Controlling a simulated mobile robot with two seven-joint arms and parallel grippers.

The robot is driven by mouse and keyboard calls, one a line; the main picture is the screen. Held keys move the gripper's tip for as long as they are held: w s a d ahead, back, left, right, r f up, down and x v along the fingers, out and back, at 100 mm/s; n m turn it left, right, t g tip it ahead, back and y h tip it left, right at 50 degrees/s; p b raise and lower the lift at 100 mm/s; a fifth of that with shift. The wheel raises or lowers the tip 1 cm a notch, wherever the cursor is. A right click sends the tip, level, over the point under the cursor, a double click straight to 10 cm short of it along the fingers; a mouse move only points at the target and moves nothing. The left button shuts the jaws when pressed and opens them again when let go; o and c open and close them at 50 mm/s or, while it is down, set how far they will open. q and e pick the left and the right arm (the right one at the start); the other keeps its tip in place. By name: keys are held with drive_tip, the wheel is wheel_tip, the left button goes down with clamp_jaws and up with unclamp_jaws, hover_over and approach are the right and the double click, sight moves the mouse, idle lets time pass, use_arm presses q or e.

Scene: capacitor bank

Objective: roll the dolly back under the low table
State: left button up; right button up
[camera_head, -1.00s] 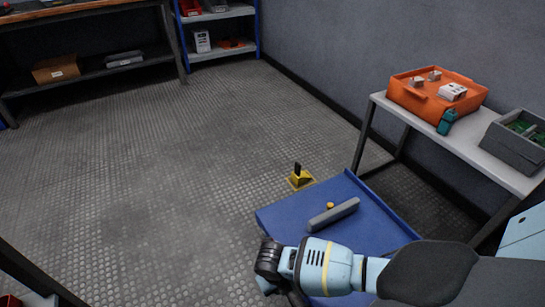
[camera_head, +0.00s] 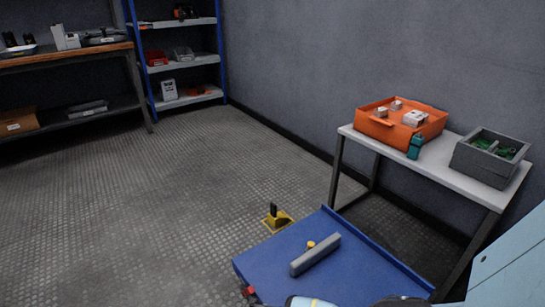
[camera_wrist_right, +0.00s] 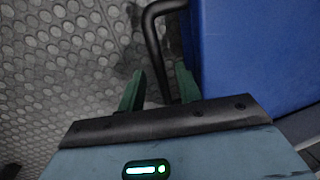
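The blue dolly (camera_head: 370,275) stands on the floor at the bottom middle of the head view, in front of the low table (camera_head: 440,160) and mostly clear of it. A grey bar (camera_head: 315,254) and a small yellow knob (camera_head: 311,244) are on its deck. In the right wrist view, a black bent handle (camera_wrist_right: 152,40) runs beside the blue deck (camera_wrist_right: 255,50). My right gripper (camera_wrist_right: 160,82) has its green fingers apart, with the handle between them and a visible gap at the left finger. My left gripper is in neither view.
A yellow wedge with a black grip (camera_head: 277,217) sits on the floor beside the dolly's far left corner. An orange case (camera_head: 400,122) and a grey box (camera_head: 490,157) stand on the low table. Blue shelving (camera_head: 178,60) and a workbench (camera_head: 70,60) are behind. The left floor is clear.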

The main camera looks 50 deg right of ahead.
drive_tip(key=c, duration=0.6)
clamp_jaws()
